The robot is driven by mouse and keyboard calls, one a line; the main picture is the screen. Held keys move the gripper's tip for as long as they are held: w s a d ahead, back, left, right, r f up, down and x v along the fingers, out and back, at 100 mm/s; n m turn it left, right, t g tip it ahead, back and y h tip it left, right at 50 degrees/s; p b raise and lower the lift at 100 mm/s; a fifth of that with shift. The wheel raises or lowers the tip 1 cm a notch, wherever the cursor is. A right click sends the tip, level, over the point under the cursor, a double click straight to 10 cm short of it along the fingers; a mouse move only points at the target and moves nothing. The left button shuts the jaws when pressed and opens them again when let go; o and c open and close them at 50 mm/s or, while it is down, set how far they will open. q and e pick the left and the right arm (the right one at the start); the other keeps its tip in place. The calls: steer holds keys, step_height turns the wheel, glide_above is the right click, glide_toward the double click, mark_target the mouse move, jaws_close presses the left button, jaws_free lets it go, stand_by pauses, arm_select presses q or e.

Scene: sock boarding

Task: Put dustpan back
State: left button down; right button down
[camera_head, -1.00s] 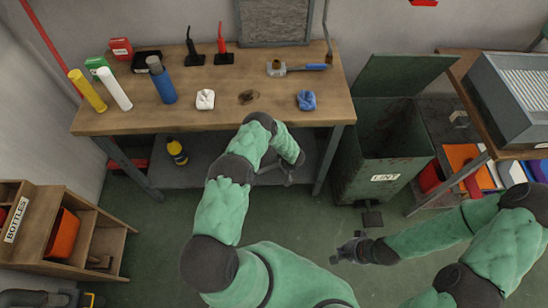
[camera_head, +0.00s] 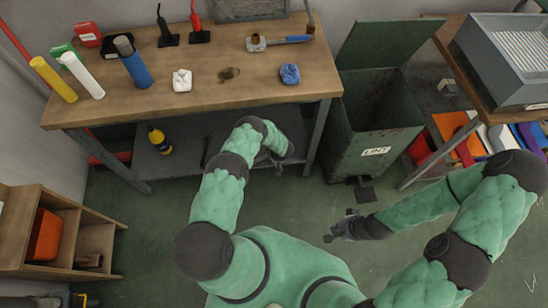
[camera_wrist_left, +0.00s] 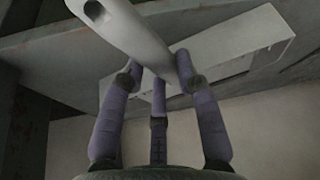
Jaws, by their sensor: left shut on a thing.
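The dustpan shows in the left wrist view as a pale grey handle (camera_wrist_left: 128,28) with a hole in its end and a flat grey pan (camera_wrist_left: 225,55) behind it. My left gripper (camera_wrist_left: 160,75) has its purple fingers closed around the handle. In the head view my left gripper (camera_head: 278,163) is low at the workbench's front edge, and the dustpan cannot be made out there. My right gripper (camera_head: 338,234) hangs over the floor in front of the lint bin, with nothing seen in it; its finger opening is unclear.
The workbench (camera_head: 215,88) carries bottles, tools and balled socks. A yellow-black bottle (camera_head: 159,141) stands on its lower shelf. The open green lint bin (camera_head: 362,130) with a pedal stands right of the bench. A wooden cubby (camera_head: 75,215) is at left. The floor between is clear.

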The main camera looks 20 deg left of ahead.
arm_select(q)
steer(key=shift+w+r, duration=0.1)
steer(key=c, duration=0.9)
jaws_free()
steer(key=p+v, duration=0.5)
steer(key=v, duration=0.6)
steer(key=s+d+r+m+h, duration=0.2)
steer(key=s+d+r, duration=0.2)
steer(key=s, duration=0.5)
steer(key=s+d+r+m+g+h, duration=0.1)
steer(key=s+d+r+m+h, duration=0.2)
steer(key=s+r, duration=0.6)
steer(key=s+d+r+m+g+h, duration=0.1)
steer(key=s+d+r+m+h, duration=0.1)
steer(key=s+d+r, duration=0.4)
steer(key=shift+s+d+r+m+h+p, duration=0.2)
steer(key=shift+s+r+m, duration=0.15)
steer(key=shift+s, duration=0.4)
steer(key=shift+s+d+r+m+h+p, duration=0.2)
steer(key=shift+s+r+m, duration=0.2)
steer(key=shift+s, duration=0.35)
